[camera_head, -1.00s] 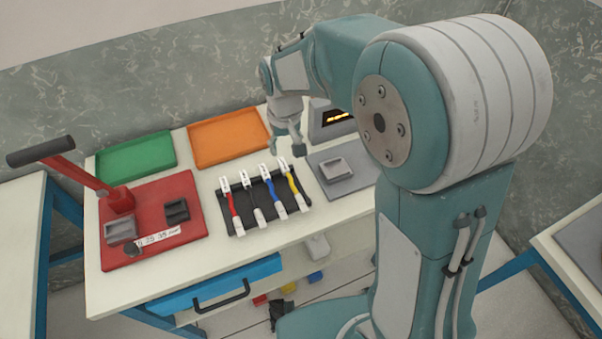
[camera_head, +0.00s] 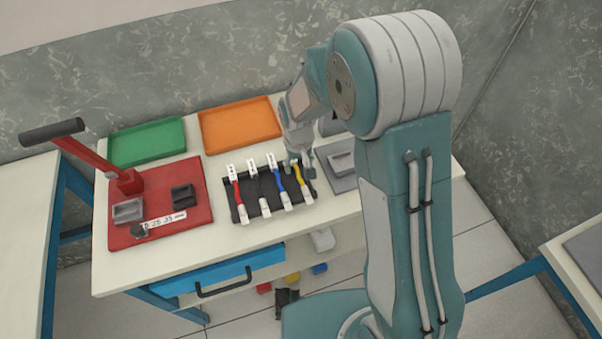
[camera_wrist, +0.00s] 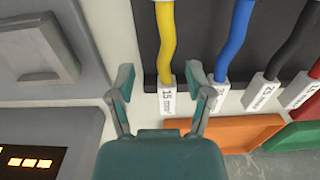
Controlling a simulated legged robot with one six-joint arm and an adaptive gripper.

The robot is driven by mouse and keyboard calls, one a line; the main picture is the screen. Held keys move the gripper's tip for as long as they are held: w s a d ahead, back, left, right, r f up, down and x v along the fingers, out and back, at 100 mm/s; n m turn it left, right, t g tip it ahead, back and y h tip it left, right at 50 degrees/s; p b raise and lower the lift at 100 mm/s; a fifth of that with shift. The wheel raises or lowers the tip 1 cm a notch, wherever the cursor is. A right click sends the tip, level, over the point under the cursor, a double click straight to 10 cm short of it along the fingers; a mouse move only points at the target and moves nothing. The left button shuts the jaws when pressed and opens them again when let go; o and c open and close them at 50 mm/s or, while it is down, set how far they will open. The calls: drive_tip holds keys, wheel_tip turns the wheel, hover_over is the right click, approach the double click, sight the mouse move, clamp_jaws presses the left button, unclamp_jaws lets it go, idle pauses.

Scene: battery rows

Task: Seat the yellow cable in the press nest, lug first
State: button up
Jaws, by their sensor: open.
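The yellow cable (camera_head: 299,177) lies at the right end of the dark rack (camera_head: 265,207), with white labelled ends. In the wrist view the yellow cable (camera_wrist: 166,40) runs down to a white printed end between my open fingers. My gripper (camera_wrist: 163,85) is empty, one finger on each side of that end; I cannot tell how far above it they are. In the head view my gripper (camera_head: 300,165) is over the rack's right end and partly covers the cable. The red press (camera_head: 150,235) stands at the left, bearing a grey block (camera_head: 128,211) and a dark block (camera_head: 183,196); which is the nest is unclear.
Blue (camera_head: 281,182), black (camera_head: 258,190) and red (camera_head: 236,192) cables lie left of the yellow one. Green (camera_head: 150,143) and orange (camera_head: 240,125) trays are at the back. A grey block (camera_head: 342,162) sits on a mat to the right. The press lever (camera_head: 90,160) stands raised.

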drive_tip(key=shift+a+f, duration=0.15)
drive_tip(key=shift+f, duration=0.15)
drive_tip(key=shift+a, duration=0.35)
drive_tip(key=c, duration=0.8)
drive_tip(key=shift+d, duration=0.3)
clamp_jaws()
